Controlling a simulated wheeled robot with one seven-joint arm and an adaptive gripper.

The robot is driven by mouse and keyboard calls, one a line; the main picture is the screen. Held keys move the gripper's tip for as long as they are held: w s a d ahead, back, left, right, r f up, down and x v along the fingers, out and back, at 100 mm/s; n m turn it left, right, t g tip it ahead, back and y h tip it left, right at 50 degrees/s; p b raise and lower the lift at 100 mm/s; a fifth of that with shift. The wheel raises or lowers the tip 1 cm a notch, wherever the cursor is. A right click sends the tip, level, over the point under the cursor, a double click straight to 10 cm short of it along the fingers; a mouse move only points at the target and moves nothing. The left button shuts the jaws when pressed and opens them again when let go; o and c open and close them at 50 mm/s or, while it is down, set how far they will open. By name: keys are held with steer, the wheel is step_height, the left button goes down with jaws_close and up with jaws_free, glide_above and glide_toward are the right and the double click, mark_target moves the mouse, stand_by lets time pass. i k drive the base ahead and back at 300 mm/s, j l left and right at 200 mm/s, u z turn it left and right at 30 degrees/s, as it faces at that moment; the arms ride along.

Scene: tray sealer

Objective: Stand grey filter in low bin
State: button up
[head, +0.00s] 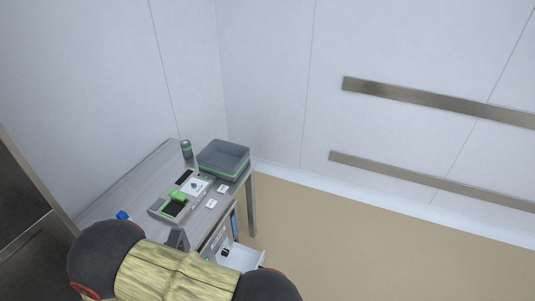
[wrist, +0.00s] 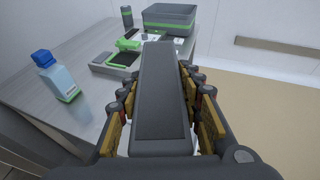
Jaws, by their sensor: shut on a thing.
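My gripper (wrist: 160,84) is shut on the grey filter (wrist: 160,106), a long dark grey block between its fingers in the wrist view. The filter points away from me, toward the table's far end. In the head view my arm hides most of the gripper, and a small grey piece, perhaps the filter, shows beyond the arm. A low grey bin (head: 210,172) with a green band stands at the table's far right corner, apart from the filter. It also shows at the top of the wrist view (wrist: 167,29). Its floor is hard to see.
On the table (head: 122,189) are a green and white device (head: 188,192), a dark cylinder (head: 186,149), and small white cards (head: 211,204). A blue-capped bottle (wrist: 57,79) stands at left. An open white drawer (head: 241,257) juts out at the front. Walls close in behind.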

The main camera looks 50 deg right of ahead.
mark_target(224, 160)
steer(key=i+l+z, duration=0.15)
steer(key=l, duration=0.3)
steer(key=i+l+z, duration=0.1)
steer(key=i+l, duration=0.15)
steer(key=l, duration=0.2)
steer(key=i+l+z, duration=0.15)
steer(key=l, duration=0.3)
steer(key=i+l+z, duration=0.1)
steer(key=i+l, duration=0.2)
steer(key=i+l+z, duration=0.15)
steer(key=l, duration=0.3)
steer(key=i+l, duration=0.45)
steer(key=l, duration=0.1)
